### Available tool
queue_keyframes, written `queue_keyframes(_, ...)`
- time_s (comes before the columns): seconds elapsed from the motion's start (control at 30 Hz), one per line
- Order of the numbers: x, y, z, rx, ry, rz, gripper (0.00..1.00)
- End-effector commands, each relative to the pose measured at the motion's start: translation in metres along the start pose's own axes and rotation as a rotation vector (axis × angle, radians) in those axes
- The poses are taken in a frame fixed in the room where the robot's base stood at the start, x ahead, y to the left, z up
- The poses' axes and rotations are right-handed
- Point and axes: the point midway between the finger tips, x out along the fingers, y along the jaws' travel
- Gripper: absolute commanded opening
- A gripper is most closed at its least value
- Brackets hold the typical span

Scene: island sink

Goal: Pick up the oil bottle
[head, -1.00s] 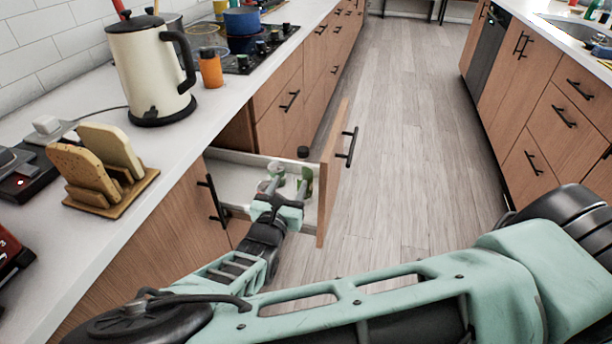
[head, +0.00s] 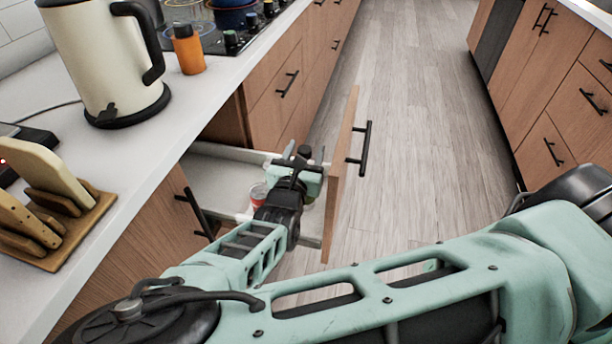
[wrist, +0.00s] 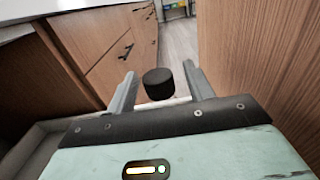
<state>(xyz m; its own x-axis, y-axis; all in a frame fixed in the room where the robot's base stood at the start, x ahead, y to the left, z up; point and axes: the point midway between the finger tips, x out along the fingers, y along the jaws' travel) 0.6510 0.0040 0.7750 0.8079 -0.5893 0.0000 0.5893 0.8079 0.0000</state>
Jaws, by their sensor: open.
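A black round cap (head: 304,151), probably the top of the oil bottle, shows just beyond my gripper (head: 306,158) at the open drawer. The body below the cap is hidden by my gripper, so I cannot confirm which bottle it is. In the wrist view the black cap (wrist: 158,84) sits between the two grey fingers of my gripper (wrist: 159,74), with visible gaps on both sides. The fingers are apart and hold nothing.
The drawer (head: 215,180) is pulled out, its wooden front (head: 341,180) close on the right of my gripper. A red-and-white container (head: 258,193) stands inside. The counter (head: 140,160) holds a kettle (head: 100,55) and orange bottle (head: 187,50).

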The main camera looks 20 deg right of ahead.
Motion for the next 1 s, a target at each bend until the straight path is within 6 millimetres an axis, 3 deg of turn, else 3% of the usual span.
queue_keyframes(0.17, -0.001, 0.001, 0.000, 0.000, 0.001, 0.002, 0.52)
queue_keyframes(0.37, 0.000, 0.001, 0.000, 0.000, 0.001, 0.001, 0.02)
queue_keyframes(0.4, 0.000, 0.001, 0.000, 0.000, 0.001, 0.001, 0.00)
queue_keyframes(0.77, 0.000, 0.001, 0.006, 0.002, -0.001, 0.001, 0.00)
queue_keyframes(1.0, -0.001, 0.001, 0.046, 0.003, 0.001, 0.002, 0.00)
